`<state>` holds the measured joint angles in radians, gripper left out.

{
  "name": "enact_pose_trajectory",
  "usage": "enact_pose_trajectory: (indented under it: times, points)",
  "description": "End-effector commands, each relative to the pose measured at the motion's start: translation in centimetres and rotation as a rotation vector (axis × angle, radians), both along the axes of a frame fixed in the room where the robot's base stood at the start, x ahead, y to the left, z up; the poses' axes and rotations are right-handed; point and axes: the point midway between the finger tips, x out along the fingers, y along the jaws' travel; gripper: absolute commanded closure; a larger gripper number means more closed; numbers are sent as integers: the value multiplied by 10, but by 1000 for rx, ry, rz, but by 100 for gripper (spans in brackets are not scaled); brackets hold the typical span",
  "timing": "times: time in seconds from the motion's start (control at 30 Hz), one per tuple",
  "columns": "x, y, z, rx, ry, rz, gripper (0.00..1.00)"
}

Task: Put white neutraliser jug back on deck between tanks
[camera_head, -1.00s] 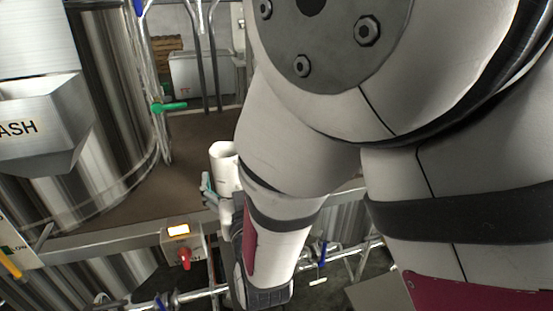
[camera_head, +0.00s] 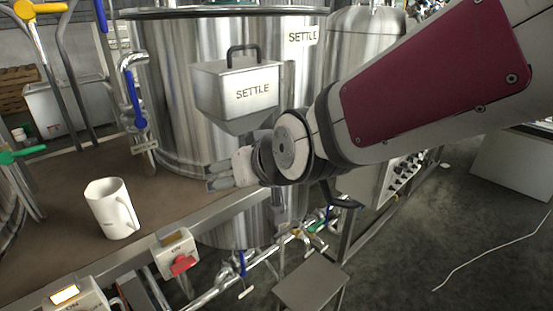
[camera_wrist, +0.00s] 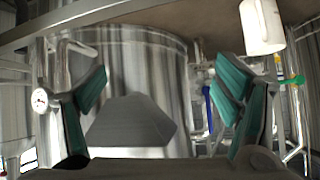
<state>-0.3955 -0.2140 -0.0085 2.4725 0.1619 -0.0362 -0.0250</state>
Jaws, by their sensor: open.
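The white jug (camera_head: 112,208) stands upright on the brown deck (camera_head: 160,190), near its front edge, with its handle to the right. The deck space around it lies left of the SETTLE tank (camera_head: 185,95). My gripper (camera_head: 218,180) is to the right of the jug, apart from it, in front of the SETTLE tank. In the wrist view my gripper (camera_wrist: 165,95) shows two teal-padded fingers spread wide with nothing between them. The jug (camera_wrist: 262,25) shows there at the upper right, outside the fingers.
A SETTLE hopper (camera_head: 238,90) hangs on the tank close behind my gripper. Pipes and valves (camera_head: 240,265) run below. A green-handled valve (camera_head: 20,154) is at the left.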

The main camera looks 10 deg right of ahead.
Motion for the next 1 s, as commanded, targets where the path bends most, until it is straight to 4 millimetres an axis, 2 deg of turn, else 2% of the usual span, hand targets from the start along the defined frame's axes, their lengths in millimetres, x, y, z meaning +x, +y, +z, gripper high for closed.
enact_pose_trajectory:
  times: [0.03, 0.2, 0.33, 0.4, 0.5, 0.63, 1.0]
  points:
    - [-14, -26, 9, -17, 36, -31, 17]
    - [-81, -97, 14, -95, 207, -122, 17]
    - [-135, -136, 14, -143, 323, -194, 17]
    - [-158, -149, 13, -159, 373, -227, 17]
    - [-181, -161, 12, -175, 421, -258, 17]
    - [-193, -166, 11, -182, 450, -273, 17]
    - [-193, -165, 11, -183, 451, -271, 17]
